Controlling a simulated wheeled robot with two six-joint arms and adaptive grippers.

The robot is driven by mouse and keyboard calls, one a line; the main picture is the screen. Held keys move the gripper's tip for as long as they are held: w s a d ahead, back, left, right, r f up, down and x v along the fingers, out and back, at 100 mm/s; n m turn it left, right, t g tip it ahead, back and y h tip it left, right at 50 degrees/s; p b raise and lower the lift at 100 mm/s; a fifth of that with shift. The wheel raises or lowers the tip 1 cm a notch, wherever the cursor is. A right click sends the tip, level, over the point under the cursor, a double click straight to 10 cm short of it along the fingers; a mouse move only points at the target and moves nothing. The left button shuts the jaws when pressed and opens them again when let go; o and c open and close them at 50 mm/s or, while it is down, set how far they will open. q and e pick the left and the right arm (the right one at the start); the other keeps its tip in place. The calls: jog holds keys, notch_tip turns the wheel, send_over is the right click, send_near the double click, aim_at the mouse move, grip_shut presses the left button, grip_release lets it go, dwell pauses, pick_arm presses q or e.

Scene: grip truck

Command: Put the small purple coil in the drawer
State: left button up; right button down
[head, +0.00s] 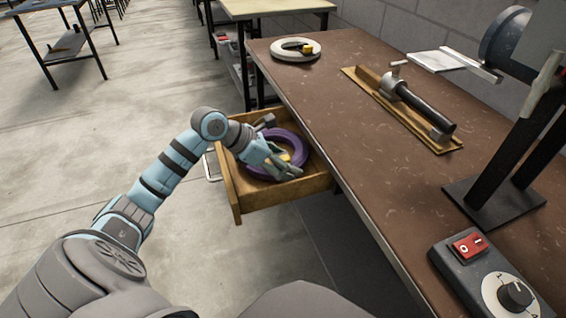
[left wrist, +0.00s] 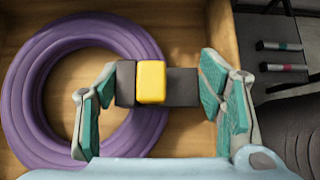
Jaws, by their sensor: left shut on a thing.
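The purple coil (head: 301,146) is a thick ring inside the open wooden drawer (head: 284,191). It also shows in the left wrist view (left wrist: 38,70). A dark grey block with a yellow middle (left wrist: 151,82) sits across the coil's right side. My left gripper (head: 288,168) is in the drawer, its fingers at both ends of this block, shut on it. The gripper hides part of the coil in the head view. I cannot tell whether the coil touches the drawer floor. My right gripper is not in view.
The drawer is pulled out from under the brown workbench (head: 335,100). On the bench are a white ring (head: 277,54) with a yellow and dark piece, a clamp tool on a wooden board (head: 365,85) and a control box (head: 460,278). Floor left of the drawer is clear.

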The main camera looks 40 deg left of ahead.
pick_arm(q)
jog(key=o, duration=1.5)
jog(key=shift+f, duration=0.1)
jog(key=shift+c, duration=0.2)
jog(key=shift+o, duration=0.7)
jog(key=shift+r, duration=0.2)
jog(key=p+v, duration=0.9)
jog(key=v, duration=0.3)
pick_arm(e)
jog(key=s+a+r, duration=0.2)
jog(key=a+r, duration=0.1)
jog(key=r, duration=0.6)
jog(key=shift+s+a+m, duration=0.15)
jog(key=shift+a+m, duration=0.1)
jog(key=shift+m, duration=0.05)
